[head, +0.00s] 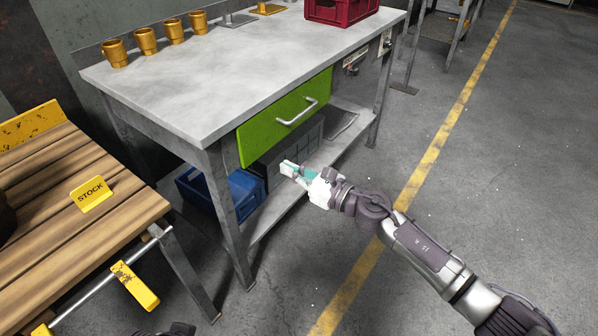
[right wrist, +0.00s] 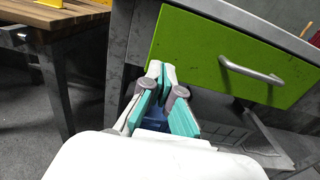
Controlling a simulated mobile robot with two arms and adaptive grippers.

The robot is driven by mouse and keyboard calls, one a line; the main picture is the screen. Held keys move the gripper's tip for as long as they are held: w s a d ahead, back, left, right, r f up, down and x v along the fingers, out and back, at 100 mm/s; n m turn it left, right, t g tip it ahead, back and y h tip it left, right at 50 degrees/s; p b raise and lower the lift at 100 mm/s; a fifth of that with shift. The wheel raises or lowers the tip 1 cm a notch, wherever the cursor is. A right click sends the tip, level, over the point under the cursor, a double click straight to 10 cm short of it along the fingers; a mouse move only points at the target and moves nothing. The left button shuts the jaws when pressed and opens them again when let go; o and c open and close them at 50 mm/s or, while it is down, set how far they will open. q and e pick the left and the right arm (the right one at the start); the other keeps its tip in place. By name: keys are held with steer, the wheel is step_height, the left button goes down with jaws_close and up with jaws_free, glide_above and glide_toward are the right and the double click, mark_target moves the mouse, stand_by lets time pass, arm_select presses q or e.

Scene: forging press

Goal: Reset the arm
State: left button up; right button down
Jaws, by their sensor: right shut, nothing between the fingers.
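My right arm reaches in from the lower right of the head view. Its gripper (head: 289,170) is shut and empty, in front of the workbench and just below the green drawer (head: 285,115). In the right wrist view the right gripper (right wrist: 163,75) points toward the bench, its fingertips beside the lower left of the green drawer (right wrist: 215,60). The drawer looks closed, and its handle (right wrist: 252,72) is apart from the fingers. My left gripper cannot be made out; only a dark piece shows at the bottom edge of the head view.
The workbench (head: 230,75) carries several gold mugs (head: 146,41) and a red crate (head: 340,10). A blue bin (head: 235,190) sits on its lower shelf. A slatted wooden table (head: 50,190) with a STOCK sign (head: 91,194) stands at left. The floor at right is clear.

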steer(key=shift+v, duration=1.05)
